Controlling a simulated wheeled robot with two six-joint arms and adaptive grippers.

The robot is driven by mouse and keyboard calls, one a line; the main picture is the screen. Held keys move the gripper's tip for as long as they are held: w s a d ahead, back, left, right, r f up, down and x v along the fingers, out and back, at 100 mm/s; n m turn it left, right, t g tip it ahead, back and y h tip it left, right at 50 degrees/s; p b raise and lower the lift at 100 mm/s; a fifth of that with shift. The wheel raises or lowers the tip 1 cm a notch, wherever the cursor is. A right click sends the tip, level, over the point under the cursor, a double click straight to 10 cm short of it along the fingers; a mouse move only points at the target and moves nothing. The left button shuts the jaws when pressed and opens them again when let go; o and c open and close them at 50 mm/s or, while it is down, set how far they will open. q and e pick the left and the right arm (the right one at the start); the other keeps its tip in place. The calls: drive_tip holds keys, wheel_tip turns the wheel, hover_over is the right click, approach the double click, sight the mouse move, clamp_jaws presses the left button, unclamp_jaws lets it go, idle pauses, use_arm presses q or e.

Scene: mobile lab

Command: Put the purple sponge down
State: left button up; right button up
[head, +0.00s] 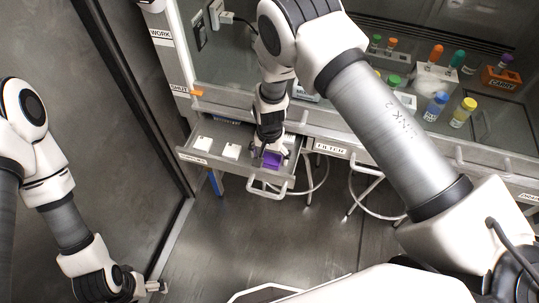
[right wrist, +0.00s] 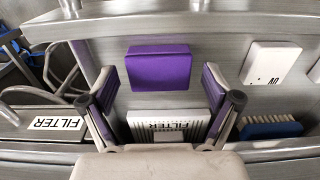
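The purple sponge (right wrist: 158,68) lies in an open drawer (head: 203,147), and it also shows in the head view (head: 271,160). My right gripper (right wrist: 158,78) reaches down into the drawer, and in the head view it is at the sponge (head: 270,150). Its two fingers stand apart on either side of the sponge, with a gap visible on both sides, so it is open. The underside of the sponge is hidden. My left gripper (head: 150,286) hangs at the lower left, far from the drawer. Its fingers are too small to read.
The drawer also holds white blocks (head: 231,151), a white ribbed filter (right wrist: 168,124) and a blue brush (right wrist: 270,129). A drawer labelled FILTER (head: 330,149) is to the right. Above, the bench holds bottles, including a yellow-capped one (head: 462,113). Open floor lies in front.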

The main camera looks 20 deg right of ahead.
sight(270, 159)
drive_tip(key=shift+r, duration=0.3)
wheel_tip(270, 159, up, 12)
drive_tip(key=b, duration=0.1)
drive_tip(key=shift+f+b, duration=0.15)
drive_tip(key=shift+b, duration=0.25)
